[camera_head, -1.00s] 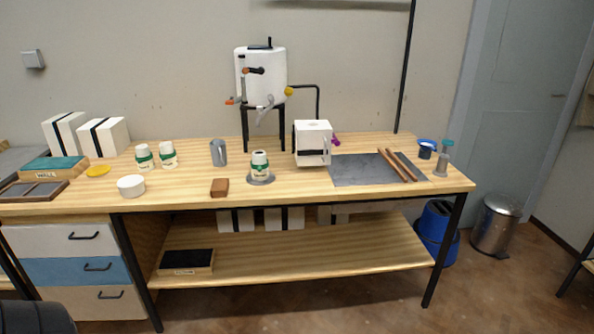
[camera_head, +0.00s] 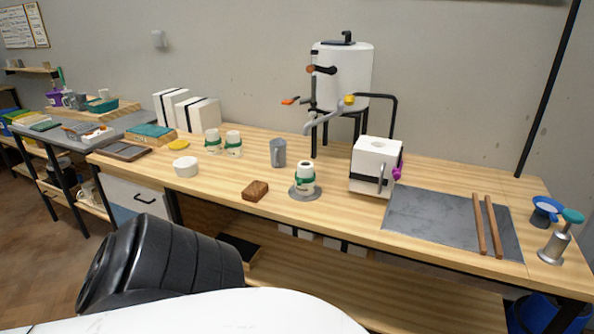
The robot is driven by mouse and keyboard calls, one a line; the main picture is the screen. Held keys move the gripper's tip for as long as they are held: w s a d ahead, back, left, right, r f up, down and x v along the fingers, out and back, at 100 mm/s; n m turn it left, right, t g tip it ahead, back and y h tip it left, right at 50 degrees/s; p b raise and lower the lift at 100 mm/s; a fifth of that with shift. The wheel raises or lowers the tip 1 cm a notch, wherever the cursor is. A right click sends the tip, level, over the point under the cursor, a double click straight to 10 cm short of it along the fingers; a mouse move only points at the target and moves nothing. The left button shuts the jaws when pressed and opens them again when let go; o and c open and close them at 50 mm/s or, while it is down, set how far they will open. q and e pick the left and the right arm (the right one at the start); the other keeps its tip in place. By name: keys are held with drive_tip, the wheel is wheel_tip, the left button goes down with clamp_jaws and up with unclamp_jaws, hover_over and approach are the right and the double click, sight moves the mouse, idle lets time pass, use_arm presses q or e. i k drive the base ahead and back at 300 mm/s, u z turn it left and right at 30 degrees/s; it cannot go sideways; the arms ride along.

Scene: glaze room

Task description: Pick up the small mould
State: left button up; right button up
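Two white blocks with dark bands, which look like plaster moulds, stand side by side at the back left of the wooden table: a left block (camera_head: 167,108) and a right block (camera_head: 204,117). A third white block (camera_head: 372,168), with a round mark on top, a grey handle and a purple knob at its side, stands right of the middle. I cannot tell for sure which one is the small mould. Neither of my grippers shows. A black arm link of mine fills the lower left, apart from the blocks.
A white urn (camera_head: 342,75) with taps stands at the back. Green-labelled jars (camera_head: 233,144), a grey jug (camera_head: 278,153), a brown block (camera_head: 255,190) and a white bowl (camera_head: 185,167) stand between. A grey slab (camera_head: 430,217) with two rods lies right. The front edge between is mostly clear.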

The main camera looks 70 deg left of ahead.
sight(306, 189)
drive_tip(key=u, duration=0.85)
drive_tip(key=i, duration=0.85)
drive_tip(key=u, duration=0.9)
